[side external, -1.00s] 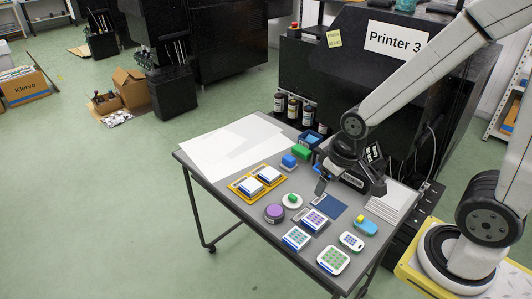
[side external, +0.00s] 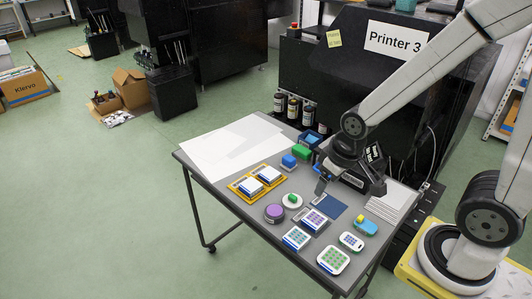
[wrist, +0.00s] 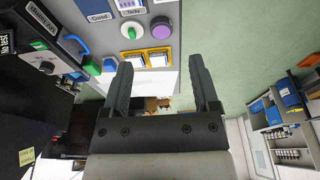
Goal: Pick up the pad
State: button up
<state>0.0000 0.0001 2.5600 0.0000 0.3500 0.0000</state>
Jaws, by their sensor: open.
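I cannot tell which item is meant by the pad. Candidates on the grey cart are a blue block (side external: 289,161), a green block (side external: 301,151), a white disc with a green knob (side external: 292,200), a round purple piece (side external: 274,213) and a flat dark blue square (side external: 332,206). The wrist view shows the green knob (wrist: 131,31), the purple piece (wrist: 161,27) and the green block (wrist: 92,66).
Yellow trays (side external: 238,190) with white-and-blue blocks sit left of the middle. Patterned plates (side external: 333,260) and a blue-and-yellow piece (side external: 364,228) lie toward the near end. White sheets (side external: 232,142) cover the far left. Bottles (side external: 292,108) and the black printer (side external: 320,75) stand behind.

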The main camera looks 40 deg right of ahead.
jog(key=shift+o, duration=0.3)
jog(key=shift+o, duration=0.7)
jog(key=shift+w, duration=0.1)
jog(key=t, duration=0.2)
send_over(289, 162)
jog(key=s+d, duration=0.2)
notch_tip(289, 162, down, 16)
jog(key=shift+w+a, duration=0.15)
jog(key=shift+w, duration=0.1)
jog(key=shift+f, duration=0.1)
